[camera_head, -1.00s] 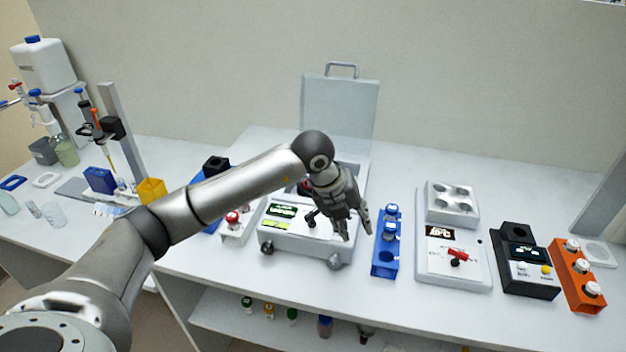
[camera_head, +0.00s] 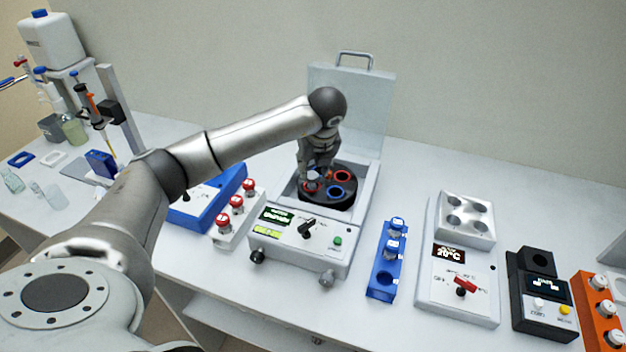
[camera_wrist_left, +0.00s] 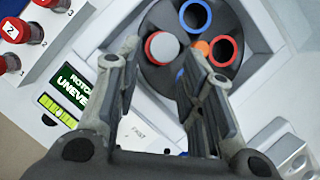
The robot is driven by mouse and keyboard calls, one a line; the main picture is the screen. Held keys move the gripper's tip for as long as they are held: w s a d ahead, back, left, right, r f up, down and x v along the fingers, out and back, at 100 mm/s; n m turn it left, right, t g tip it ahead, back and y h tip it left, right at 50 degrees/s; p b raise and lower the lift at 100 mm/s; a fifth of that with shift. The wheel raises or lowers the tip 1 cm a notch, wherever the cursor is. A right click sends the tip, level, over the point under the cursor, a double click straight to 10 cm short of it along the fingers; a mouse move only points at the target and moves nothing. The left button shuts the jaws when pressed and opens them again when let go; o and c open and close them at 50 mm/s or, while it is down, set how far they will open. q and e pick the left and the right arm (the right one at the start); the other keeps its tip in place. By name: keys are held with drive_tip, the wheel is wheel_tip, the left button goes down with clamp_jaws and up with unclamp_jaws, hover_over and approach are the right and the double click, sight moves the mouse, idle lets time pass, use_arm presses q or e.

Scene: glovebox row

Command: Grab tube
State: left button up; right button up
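My left gripper (camera_head: 316,176) is over the dark rotor (camera_head: 346,201) of the open centrifuge (camera_head: 300,232). In the left wrist view my gripper (camera_wrist_left: 170,75) has its two fingers apart, with nothing held between them. A tube with a round grey cap (camera_wrist_left: 162,47) sits in a red-ringed rotor hole, close to the left fingertip. A blue-ringed hole (camera_wrist_left: 195,14) and another red-ringed hole (camera_wrist_left: 225,50) look empty. A further blue-ringed hole is partly hidden by the right finger. The centrifuge display (camera_wrist_left: 76,84) reads "ROTOR UNEVE…", cut off. My right gripper is not in view.
A white rack (camera_head: 238,220) with red-capped tubes stands left of the centrifuge. A blue rack (camera_head: 384,266) with blue-and-white-capped tubes stands right of it. Farther right are a white 20°C device (camera_head: 458,270), a black device (camera_head: 540,295) and an orange rack (camera_head: 597,310). The raised lid (camera_head: 350,100) stands behind.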

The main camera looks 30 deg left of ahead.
sight(312, 175)
use_arm(q)
drive_tip(key=shift+w+a+f, duration=0.1)
drive_tip(key=shift+a+f, duration=0.05)
drive_tip(key=shift+f, duration=0.3)
drive_tip(key=shift+w+f, duration=0.2)
drive_tip(key=shift+f, duration=0.05)
drive_tip(key=shift+w+a+f+p, duration=0.15)
drive_tip(key=shift+w+f+p, duration=0.05)
drive_tip(key=shift+f+p, duration=0.2)
drive_tip(key=p+x, duration=0.2)
drive_tip(key=x, duration=0.1)
drive_tip(key=shift+w+f, duration=0.1)
drive_tip(key=shift+a+f, duration=0.15)
drive_tip(key=shift+f, duration=0.15)
drive_tip(key=shift+w+f, duration=0.15)
drive_tip(key=shift+f, duration=0.05)
drive_tip(key=shift+c, duration=0.8)
drive_tip(key=c, duration=0.4)
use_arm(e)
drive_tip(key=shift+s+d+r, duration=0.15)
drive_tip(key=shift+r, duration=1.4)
